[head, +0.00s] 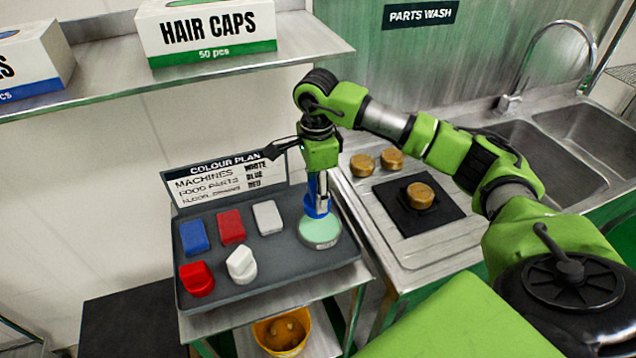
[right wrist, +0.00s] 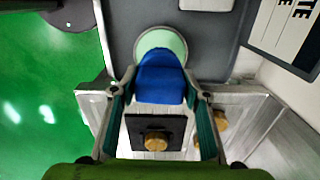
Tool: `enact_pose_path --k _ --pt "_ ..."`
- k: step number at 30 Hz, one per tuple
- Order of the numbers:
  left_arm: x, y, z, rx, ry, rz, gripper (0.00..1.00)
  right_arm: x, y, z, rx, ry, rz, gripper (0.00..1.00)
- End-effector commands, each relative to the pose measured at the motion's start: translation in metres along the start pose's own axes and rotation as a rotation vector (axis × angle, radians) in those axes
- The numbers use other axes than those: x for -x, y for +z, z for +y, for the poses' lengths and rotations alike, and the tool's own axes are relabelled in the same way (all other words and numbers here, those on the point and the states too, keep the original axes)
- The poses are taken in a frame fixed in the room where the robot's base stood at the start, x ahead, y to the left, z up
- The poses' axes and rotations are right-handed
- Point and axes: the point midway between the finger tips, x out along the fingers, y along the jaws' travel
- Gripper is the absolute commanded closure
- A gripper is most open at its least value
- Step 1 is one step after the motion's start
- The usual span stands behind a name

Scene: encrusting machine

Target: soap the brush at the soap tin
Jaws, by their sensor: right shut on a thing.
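My right gripper (head: 321,190) points down over the right end of the grey tray, shut on a blue brush (head: 316,208). In the right wrist view the blue brush (right wrist: 160,80) sits between the two fingers. The soap tin (head: 320,232), round with pale green soap, lies right below the brush in the head view. The soap (right wrist: 162,40) also shows just beyond the brush in the right wrist view. The brush overlaps the tin's far edge in the picture; I cannot tell whether they touch. My left gripper is out of view.
The tray (head: 290,268) also holds a red brush (head: 197,279), a white brush (head: 241,265), and blue, red and white blocks. A colour plan sign (head: 225,180) stands behind. Brown pieces and a black mat (head: 440,218) lie right. A shelf (head: 200,75) overhangs the back left.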

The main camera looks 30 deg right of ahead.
Motion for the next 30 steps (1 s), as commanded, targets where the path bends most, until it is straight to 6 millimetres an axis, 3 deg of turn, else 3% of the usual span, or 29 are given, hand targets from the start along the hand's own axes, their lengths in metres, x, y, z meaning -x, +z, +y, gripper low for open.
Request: enact_pose_path --k 8,21,30 --pt "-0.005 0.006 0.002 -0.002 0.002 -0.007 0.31 -0.011 -0.004 -0.003 -0.055 0.002 0.002 0.75" --pt "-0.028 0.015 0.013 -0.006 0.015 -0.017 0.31 -0.054 -0.004 -0.003 -0.052 0.002 0.002 0.75" --pt "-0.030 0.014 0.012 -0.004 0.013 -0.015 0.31 -0.061 -0.004 -0.003 -0.051 0.000 0.001 0.75"
